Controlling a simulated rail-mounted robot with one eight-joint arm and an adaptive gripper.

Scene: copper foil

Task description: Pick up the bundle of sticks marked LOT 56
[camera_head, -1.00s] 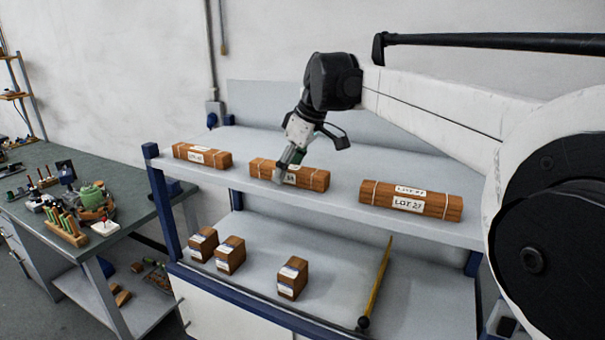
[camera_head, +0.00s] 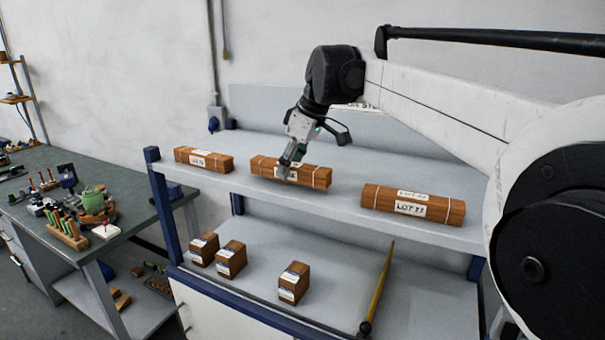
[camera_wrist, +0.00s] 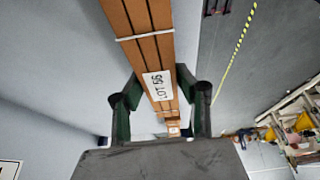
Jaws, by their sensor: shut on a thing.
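The bundle of brown sticks marked LOT 56 (camera_wrist: 150,50) runs lengthwise between my fingers in the wrist view, with a pale band and a white label. In the head view it is the middle bundle (camera_head: 318,177) at the upper shelf; its label there is mostly hidden by my gripper. My gripper (camera_head: 284,176) is shut on it from above, near its middle. In the wrist view the dark and green fingers of the gripper (camera_wrist: 161,100) lie along both long sides. The bundle seems at most slightly above the shelf; the gap is hard to see.
Another bundle (camera_head: 204,160) lies to the left on the upper shelf (camera_head: 345,190), and a larger one (camera_head: 413,204) to the right. Several small wooden blocks (camera_head: 231,258) and a thin rod (camera_head: 379,288) are on the lower shelf. A cluttered workbench (camera_head: 30,185) stands at left.

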